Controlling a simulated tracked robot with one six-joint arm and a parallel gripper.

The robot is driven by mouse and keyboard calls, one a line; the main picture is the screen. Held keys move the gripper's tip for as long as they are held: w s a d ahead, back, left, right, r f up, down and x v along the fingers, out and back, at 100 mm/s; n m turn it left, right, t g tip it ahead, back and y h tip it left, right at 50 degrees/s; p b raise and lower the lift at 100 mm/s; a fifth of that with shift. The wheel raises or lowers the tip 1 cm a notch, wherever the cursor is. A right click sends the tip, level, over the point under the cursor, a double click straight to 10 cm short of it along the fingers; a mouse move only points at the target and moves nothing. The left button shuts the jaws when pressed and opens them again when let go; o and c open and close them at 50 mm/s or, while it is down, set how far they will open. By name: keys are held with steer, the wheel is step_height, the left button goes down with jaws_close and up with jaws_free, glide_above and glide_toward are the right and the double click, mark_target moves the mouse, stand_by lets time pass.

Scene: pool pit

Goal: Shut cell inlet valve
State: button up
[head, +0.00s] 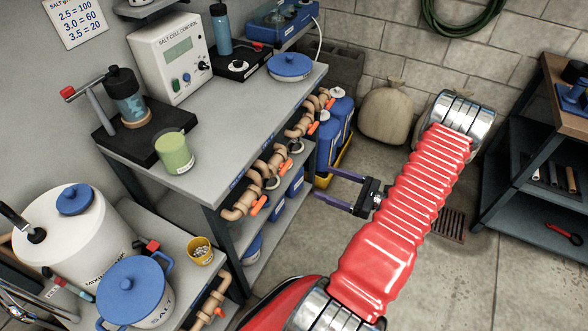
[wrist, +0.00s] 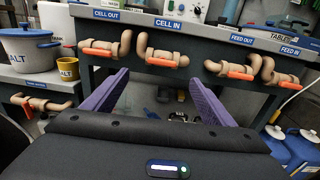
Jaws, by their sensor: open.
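The cell inlet valve (wrist: 165,60) hangs under the CELL IN label (wrist: 168,23) on the bench's front edge in the wrist view. It has a tan body and an orange handle lying along its pipe. In the head view it appears to be the second valve from the near end (head: 280,171). My gripper (head: 317,183) is open and empty, its purple fingers pointing at the bench front, apart from the valve. In the wrist view the fingertips (wrist: 159,78) stand just below the valve handle, one to each side.
The similar CELL OUT valve (wrist: 100,52) is close on the left. Another orange-handled valve (wrist: 231,70) and the FEED IN valve (wrist: 279,77) are on the right. Blue canisters (head: 337,118) stand at the bench's far end. Open floor lies under my arm.

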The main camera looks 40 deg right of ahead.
mark_target(288, 167)
steer(key=shift+s+d+f+m+h, duration=0.2)
steer(key=shift+d+m+h, duration=0.05)
steer(key=shift+m+h, duration=0.05)
steer(key=shift+w, duration=0.1)
steer(key=x, duration=1.3)
steer(key=shift+w+a+r, duration=0.2)
steer(key=shift+w+r, duration=0.05)
steer(key=shift+w, duration=0.05)
steer(key=shift+c, duration=0.5)
steer(key=c, duration=1)
